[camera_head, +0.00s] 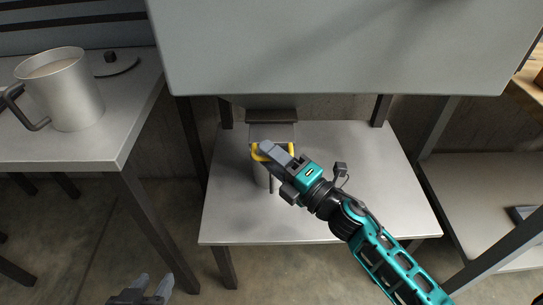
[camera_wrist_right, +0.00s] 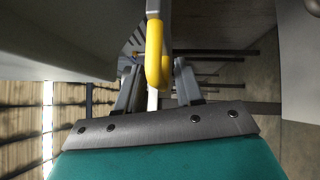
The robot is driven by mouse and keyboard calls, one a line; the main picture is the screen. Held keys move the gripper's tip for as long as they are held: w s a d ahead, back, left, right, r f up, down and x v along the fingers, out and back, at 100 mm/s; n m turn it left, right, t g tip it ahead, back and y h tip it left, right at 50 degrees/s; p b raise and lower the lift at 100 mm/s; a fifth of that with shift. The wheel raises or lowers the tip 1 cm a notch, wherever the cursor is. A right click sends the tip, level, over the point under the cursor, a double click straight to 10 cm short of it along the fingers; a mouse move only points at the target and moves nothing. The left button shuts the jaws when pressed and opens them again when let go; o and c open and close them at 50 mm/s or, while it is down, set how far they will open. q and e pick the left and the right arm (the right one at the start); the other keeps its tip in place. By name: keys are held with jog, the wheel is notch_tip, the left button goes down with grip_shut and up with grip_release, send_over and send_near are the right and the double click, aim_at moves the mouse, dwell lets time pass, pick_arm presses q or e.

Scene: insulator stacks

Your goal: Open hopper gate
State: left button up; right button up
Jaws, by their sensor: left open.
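The large grey hopper (camera_head: 345,50) fills the top of the head view. Below it, at its outlet, is the grey gate (camera_head: 272,131) with a yellow handle (camera_head: 257,152). My right gripper (camera_head: 272,150) reaches the handle from the lower right. In the right wrist view, the yellow handle (camera_wrist_right: 154,55) stands between the two fingers of my right gripper (camera_wrist_right: 157,85), with gaps visible on both sides. The fingers are apart, so it is open around the handle. My left gripper (camera_head: 143,290) is open and empty at the bottom edge, far from the gate.
A metal pitcher (camera_head: 70,92) with a dark handle stands on the side table (camera_head: 95,150) at the left. A low shelf (camera_head: 480,205) is at the right. Dark posts flank the hopper.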

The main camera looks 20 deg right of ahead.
jog(key=shift+c, duration=0.4)
grip_shut()
